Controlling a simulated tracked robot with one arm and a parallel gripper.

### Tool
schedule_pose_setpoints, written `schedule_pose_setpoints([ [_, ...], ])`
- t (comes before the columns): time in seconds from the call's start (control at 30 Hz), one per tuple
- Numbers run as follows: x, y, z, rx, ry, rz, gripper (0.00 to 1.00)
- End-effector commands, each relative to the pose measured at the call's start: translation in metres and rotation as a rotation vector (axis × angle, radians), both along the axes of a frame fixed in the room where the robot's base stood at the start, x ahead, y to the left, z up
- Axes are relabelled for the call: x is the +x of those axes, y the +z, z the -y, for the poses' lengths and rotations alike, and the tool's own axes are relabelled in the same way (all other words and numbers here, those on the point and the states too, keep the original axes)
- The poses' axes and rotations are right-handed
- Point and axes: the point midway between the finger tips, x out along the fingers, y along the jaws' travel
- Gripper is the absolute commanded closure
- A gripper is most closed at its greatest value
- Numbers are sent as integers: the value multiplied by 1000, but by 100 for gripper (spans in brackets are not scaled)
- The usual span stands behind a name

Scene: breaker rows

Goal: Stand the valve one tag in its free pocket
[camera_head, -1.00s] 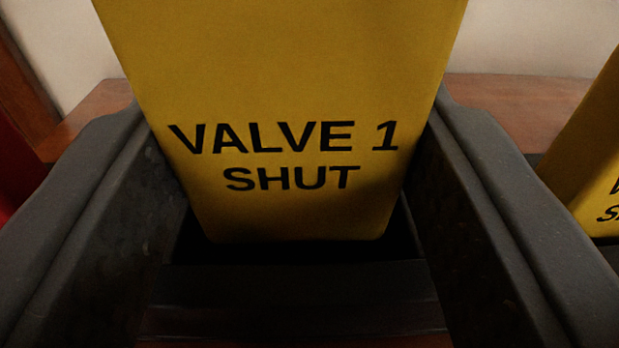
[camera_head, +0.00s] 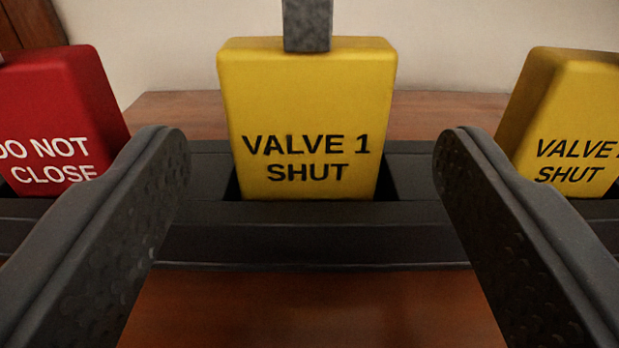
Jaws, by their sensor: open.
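The yellow valve one tag (camera_head: 308,108), lettered "VALVE 1 SHUT", stands upright in a pocket of the dark rack (camera_head: 310,238). Its lower end is down inside the pocket, and dark gaps show at both sides of it. A grey stem (camera_head: 307,25) rises from its top. My gripper (camera_head: 310,155) is open and empty. Its two dark fingers are spread wide to the left and right in front of the tag, and neither touches it.
A red "DO NOT CLOSE" tag (camera_head: 58,120) stands in the rack at left, close behind my left finger. Another yellow valve tag (camera_head: 568,120) stands at right, near my right finger. The wooden surface (camera_head: 310,310) in front of the rack is clear.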

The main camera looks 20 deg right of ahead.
Motion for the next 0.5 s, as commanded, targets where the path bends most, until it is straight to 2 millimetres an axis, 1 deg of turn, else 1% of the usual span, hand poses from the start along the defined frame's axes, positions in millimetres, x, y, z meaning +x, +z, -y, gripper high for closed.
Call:
schedule_pose_setpoints([
  [0.03, -7, 0, -3, 0, 0, 1, 33],
  [0.2, -30, -1, -9, 0, 1, 0, 33],
  [0.4, -54, 1, -16, -1, 1, 2, 33],
  [0.5, -62, 0, -19, 0, 1, 0, 33],
])
